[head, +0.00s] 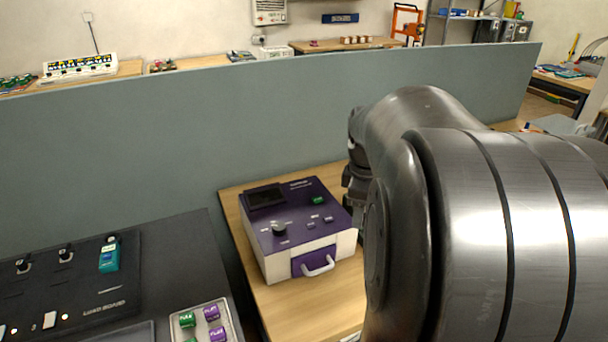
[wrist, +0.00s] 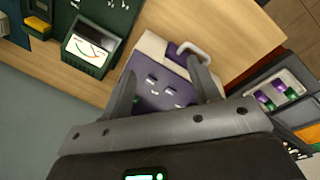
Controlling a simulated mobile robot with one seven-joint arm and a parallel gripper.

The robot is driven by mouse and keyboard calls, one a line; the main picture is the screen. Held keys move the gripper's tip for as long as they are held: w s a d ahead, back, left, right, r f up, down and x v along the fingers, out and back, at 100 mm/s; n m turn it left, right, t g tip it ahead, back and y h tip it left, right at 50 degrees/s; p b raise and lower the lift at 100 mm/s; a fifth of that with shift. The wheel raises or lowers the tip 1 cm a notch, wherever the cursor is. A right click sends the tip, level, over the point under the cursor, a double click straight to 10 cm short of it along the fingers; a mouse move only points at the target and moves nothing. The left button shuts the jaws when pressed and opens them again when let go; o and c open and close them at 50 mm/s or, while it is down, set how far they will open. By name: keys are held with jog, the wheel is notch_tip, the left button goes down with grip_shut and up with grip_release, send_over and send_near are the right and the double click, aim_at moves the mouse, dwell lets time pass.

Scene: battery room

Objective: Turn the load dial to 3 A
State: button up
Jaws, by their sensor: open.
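A black board (head: 65,290) at the lower left of the head view has lettering that seems to read "LOAD BOARD". It bears several small knobs, one of them this knob (head: 65,254). A purple and white box (head: 300,218) on the wooden bench has a black dial (head: 279,229); its markings are too small to read. I cannot tell which knob is the load dial. My gripper (wrist: 162,68) is open and empty in the wrist view, its fingers apart over the purple box (wrist: 160,90). In the head view my arm hides it.
A dark green meter unit (wrist: 92,45) stands on the bench in the wrist view. A grey partition (head: 150,140) runs behind. The wooden bench front (head: 310,305) is clear.

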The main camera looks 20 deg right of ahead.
jog(key=d+f+n+g+y, duration=0.1)
jog(key=d+f+n, duration=0.4)
jog(key=d, duration=0.8)
jog(key=shift+m, duration=0.3)
jog(key=f, duration=1.1)
jog(key=shift+d+f, duration=0.2)
jog(key=shift+f, duration=0.1)
jog(key=c, duration=1)
